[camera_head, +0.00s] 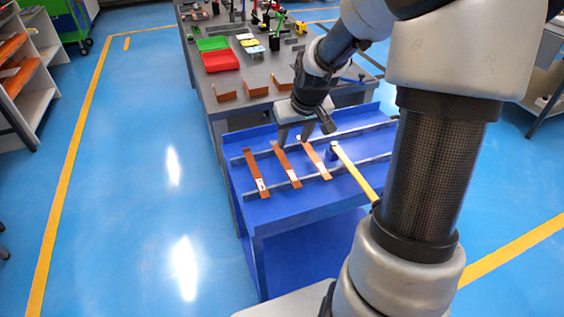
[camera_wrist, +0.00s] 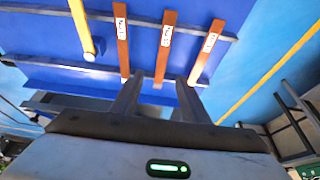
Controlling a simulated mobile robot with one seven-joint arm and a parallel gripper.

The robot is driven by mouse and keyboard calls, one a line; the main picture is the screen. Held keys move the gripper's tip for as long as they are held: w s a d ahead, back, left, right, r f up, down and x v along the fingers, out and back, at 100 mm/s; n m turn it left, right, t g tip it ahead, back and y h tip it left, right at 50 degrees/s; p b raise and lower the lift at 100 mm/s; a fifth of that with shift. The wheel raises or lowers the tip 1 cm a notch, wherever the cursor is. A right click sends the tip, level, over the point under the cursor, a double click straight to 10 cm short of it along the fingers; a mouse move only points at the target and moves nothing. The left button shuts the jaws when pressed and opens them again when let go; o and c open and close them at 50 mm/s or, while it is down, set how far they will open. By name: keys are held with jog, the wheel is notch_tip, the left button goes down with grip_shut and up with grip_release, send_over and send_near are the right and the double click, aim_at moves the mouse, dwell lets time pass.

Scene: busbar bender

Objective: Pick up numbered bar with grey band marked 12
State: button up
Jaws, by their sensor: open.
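Three copper-coloured bars lie side by side across the rails of a blue cart: a left bar (camera_head: 256,174), a middle bar (camera_head: 286,166) and a right bar (camera_head: 315,159). Each carries a pale label near its front end. The numbers and band colours are too small to read, so I cannot tell which is marked 12. My gripper (camera_head: 296,136) is open above the bars' far ends. In the wrist view my gripper (camera_wrist: 160,80) has the middle bar (camera_wrist: 165,45) in line between its fingers, with nothing held. The other bars (camera_wrist: 121,40) (camera_wrist: 207,50) lie outside the fingers.
A yellow-handled tool (camera_head: 356,173) lies right of the bars on the blue cart (camera_head: 290,216). Behind is a grey workbench (camera_head: 205,85) with a red bin (camera_head: 221,60), bent copper pieces and tools. Shelves (camera_head: 35,65) stand at the left. The floor left of the cart is clear.

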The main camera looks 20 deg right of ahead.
jog(key=b, duration=0.1)
send_near(285, 162)
jog(key=shift+w+d+f, duration=0.2)
jog(key=shift+w+f, duration=0.35)
jog(key=shift+f, duration=0.1)
jog(key=x, duration=0.1)
jog(key=b+x, duration=0.1)
jog(key=x, duration=0.1)
jog(key=b+x, duration=0.1)
jog(key=x, duration=0.1)
jog(key=shift+s+a+f, duration=0.15)
jog(key=shift+a+f, duration=0.05)
jog(key=shift+a, duration=0.05)
jog(key=shift+r, duration=0.1)
grip_shut()
